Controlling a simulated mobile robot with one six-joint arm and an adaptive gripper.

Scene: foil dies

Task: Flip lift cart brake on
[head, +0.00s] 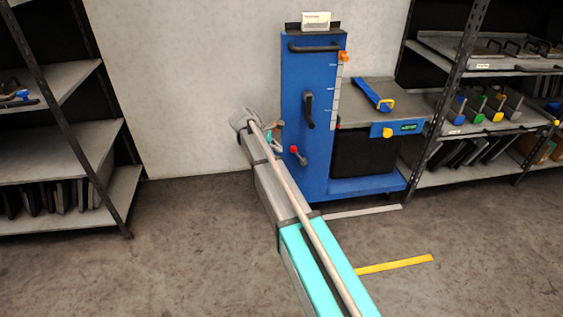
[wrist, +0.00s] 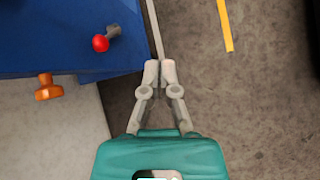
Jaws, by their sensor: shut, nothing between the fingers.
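The blue lift cart (head: 309,80) stands against the wall, with a tall panel and a grey-topped deck. A lever with a red ball knob (head: 294,150) sits low on its panel; the red knob (wrist: 100,43) also shows in the wrist view, on a short grey stem. No label shows which control is the brake. My gripper (wrist: 160,68) is shut and empty, its fingertips together to the right of and below the red knob in the wrist view, apart from it. In the head view my arm partly hides the gripper beside the panel.
An orange knob (wrist: 46,87) juts from the cart's left side. A black handle (head: 308,110) and an orange slider (head: 344,57) are on the panel. Shelves stand left (head: 60,138) and right (head: 455,70). A yellow strip (head: 394,265) lies on open floor.

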